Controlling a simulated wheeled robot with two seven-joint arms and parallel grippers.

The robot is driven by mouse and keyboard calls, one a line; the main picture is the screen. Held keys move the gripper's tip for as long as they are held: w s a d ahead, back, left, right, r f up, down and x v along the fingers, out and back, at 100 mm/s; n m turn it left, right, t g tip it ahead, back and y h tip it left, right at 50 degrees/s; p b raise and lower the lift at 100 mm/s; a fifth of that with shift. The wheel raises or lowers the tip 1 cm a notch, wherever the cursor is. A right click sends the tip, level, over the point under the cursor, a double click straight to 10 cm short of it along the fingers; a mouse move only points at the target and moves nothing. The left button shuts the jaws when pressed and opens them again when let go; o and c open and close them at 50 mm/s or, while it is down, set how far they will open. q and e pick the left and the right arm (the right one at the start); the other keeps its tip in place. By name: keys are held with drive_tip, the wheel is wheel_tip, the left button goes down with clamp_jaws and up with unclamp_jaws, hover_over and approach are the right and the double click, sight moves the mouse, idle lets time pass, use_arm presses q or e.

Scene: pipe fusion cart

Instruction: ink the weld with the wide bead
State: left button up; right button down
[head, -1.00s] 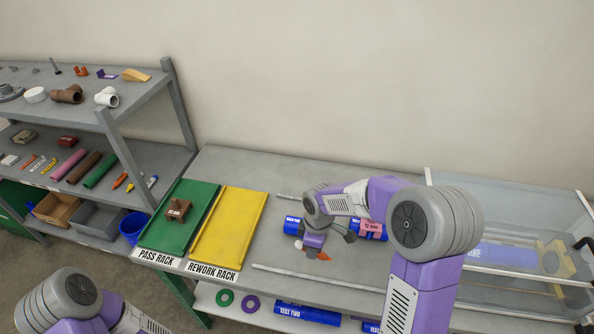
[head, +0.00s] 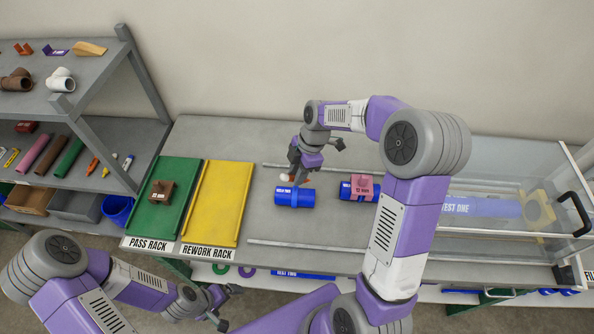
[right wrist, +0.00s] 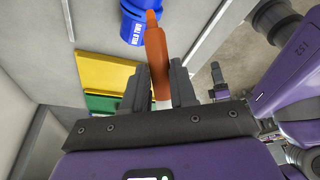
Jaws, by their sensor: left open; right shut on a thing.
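A short blue pipe piece (head: 294,197) lettered WELD TWO, with a raised ring around it, lies on the bench; it also shows in the right wrist view (right wrist: 134,22). A second blue pipe piece (head: 346,190) lies to its right, with a pink gauge block (head: 363,185) over it. My right gripper (head: 299,172) is shut on an orange marker (right wrist: 156,55), just behind the WELD TWO piece. The marker's orange end overlaps the piece's edge in the wrist view; I cannot tell whether they touch. My left gripper (head: 227,307) is open and empty at the bench's front.
The green pass rack (head: 183,172) holds a brown gauge block (head: 161,192). The yellow rework rack (head: 222,200) is empty. A clear-covered case (head: 480,165) with a blue pipe stands right. A grey shelf (head: 85,80) stands left. Rails edge the pipe pieces' strip.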

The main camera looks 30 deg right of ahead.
drive_tip(key=shift+f, duration=0.2)
drive_tip(key=shift+f+b, duration=2.9)
drive_tip(key=shift+f, duration=0.25)
drive_tip(key=shift+f, duration=0.25)
drive_tip(key=shift+s+d+b, duration=0.25)
drive_tip(key=shift+d+b, duration=0.1)
drive_tip(key=shift+d, duration=0.05)
drive_tip(key=shift+w+a, duration=0.15)
drive_tip(key=shift+w+a, duration=0.2)
drive_tip(key=shift+a, duration=0.1)
drive_tip(key=shift+w+a, duration=0.2)
drive_tip(key=shift+a, duration=0.2)
drive_tip(key=shift+s+d, duration=0.15)
drive_tip(key=shift+d, duration=0.1)
